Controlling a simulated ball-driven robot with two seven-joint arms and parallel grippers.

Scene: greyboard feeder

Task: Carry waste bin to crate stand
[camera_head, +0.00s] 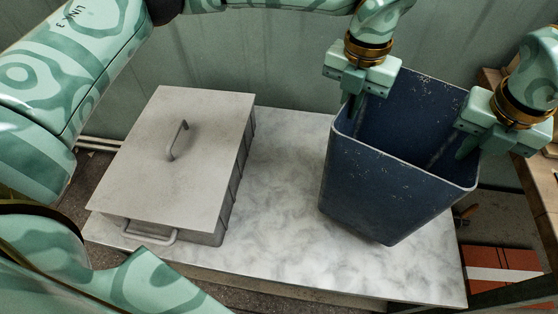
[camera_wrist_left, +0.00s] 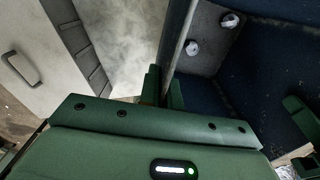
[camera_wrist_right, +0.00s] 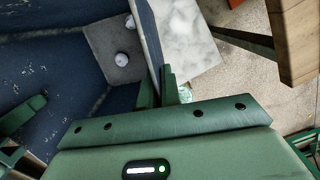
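The waste bin (camera_head: 395,185) is a tall, dark blue, open-topped tub at the right of the head view, over the right part of a marble-topped stand (camera_head: 285,215). My left gripper (camera_head: 350,112) is shut on its left rim and my right gripper (camera_head: 465,150) on its right rim. In the left wrist view the bin wall (camera_wrist_left: 182,35) runs between the fingers (camera_wrist_left: 162,90); the right wrist view shows the same of the other wall (camera_wrist_right: 148,40). Two small pale lumps (camera_wrist_left: 230,20) lie inside the bin. I cannot tell whether its base touches the marble.
A grey lidded box (camera_head: 170,155) with handles stands on the left part of the marble top. Bare marble lies between box and bin. A wooden-edged surface (camera_head: 540,190) is at the far right, with red-orange items (camera_head: 500,268) low beside it. A green wall (camera_head: 260,55) rises behind.

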